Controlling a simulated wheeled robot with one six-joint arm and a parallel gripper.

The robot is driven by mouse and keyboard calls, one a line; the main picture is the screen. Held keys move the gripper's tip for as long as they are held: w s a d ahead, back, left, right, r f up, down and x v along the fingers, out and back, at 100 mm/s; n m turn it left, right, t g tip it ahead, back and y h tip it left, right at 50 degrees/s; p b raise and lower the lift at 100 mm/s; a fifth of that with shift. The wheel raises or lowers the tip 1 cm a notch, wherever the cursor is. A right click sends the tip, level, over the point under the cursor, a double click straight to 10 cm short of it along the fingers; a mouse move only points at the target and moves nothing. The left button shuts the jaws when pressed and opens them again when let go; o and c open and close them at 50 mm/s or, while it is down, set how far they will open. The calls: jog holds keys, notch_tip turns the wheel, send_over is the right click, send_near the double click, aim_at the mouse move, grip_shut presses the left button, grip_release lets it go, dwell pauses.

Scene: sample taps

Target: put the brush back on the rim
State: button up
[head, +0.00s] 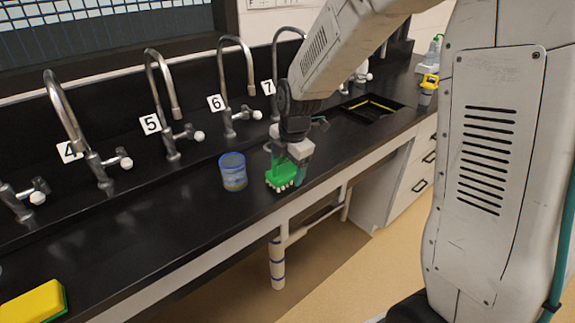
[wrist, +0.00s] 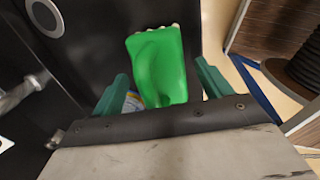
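The green brush (head: 282,176) with pale bristles is near the front edge of the black counter, below my gripper (head: 290,165). In the wrist view the brush (wrist: 160,68) lies between the two teal fingers of my gripper (wrist: 163,80). Dark gaps show on both sides of the brush, so the fingers look open around it. I cannot tell whether the brush touches the counter. A blue translucent cup (head: 233,172) with an open rim stands just left of the brush. I cannot tell which rim is meant.
Numbered taps (head: 160,95) line the back of the counter (head: 150,225). A black basin with yellow strips (head: 372,106) lies to the right. A yellow and green sponge (head: 35,303) is at the lower left. A yellow container (head: 428,90) stands at the far right.

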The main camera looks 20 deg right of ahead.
aim_at(292, 174)
notch_tip(292, 174, up, 12)
jog(key=s, duration=0.2)
jog(key=s+d+r+m, duration=0.1)
jog(key=s+m, duration=0.9)
jog(key=s, duration=0.3)
jog(key=s+d+r+m, duration=0.2)
jog(key=s+m, duration=0.9)
jog(key=s, duration=0.3)
jog(key=shift+s+m+g+h, duration=0.3)
jog(key=shift+g, duration=0.1)
